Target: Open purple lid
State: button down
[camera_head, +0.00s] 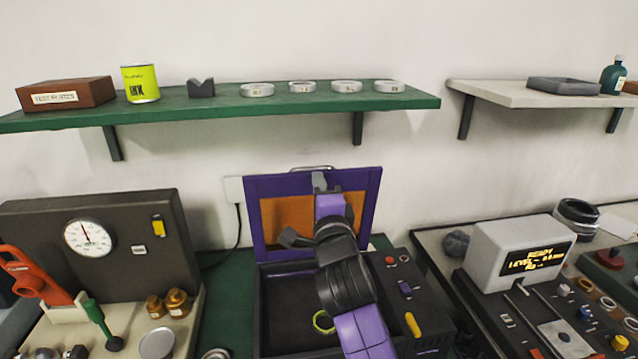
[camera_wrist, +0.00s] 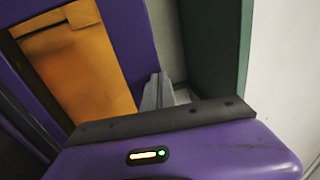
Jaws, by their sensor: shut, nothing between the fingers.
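The purple lid (camera_head: 263,186) stands raised and roughly upright at the back of a dark case (camera_head: 285,310), with an orange inner panel (camera_head: 273,228) facing forward. In the wrist view the lid's purple frame (camera_wrist: 126,45) and orange panel fill the left side. My gripper (camera_head: 319,180) is in front of the lid near its top edge, and my arm hides part of the panel. In the wrist view its grey fingers (camera_wrist: 160,90) are together with nothing between them, close to the lid's edge. I cannot tell whether they touch the lid.
A green ring (camera_head: 323,321) lies inside the case. A control panel with a yellow handle (camera_head: 412,324) is to its right, and a dial gauge unit (camera_head: 89,238) to its left. A green shelf (camera_head: 215,104) with several white rings hangs above.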

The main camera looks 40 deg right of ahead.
jog(key=w+d+r+g+y+p, duration=0.1)
jog(key=w+d+g+p, duration=0.1)
jog(key=w+d+p, duration=0.1)
jog(key=shift+w+d+p, duration=0.3)
jog(key=shift+w+p, duration=0.3)
jog(key=shift+w, duration=0.5)
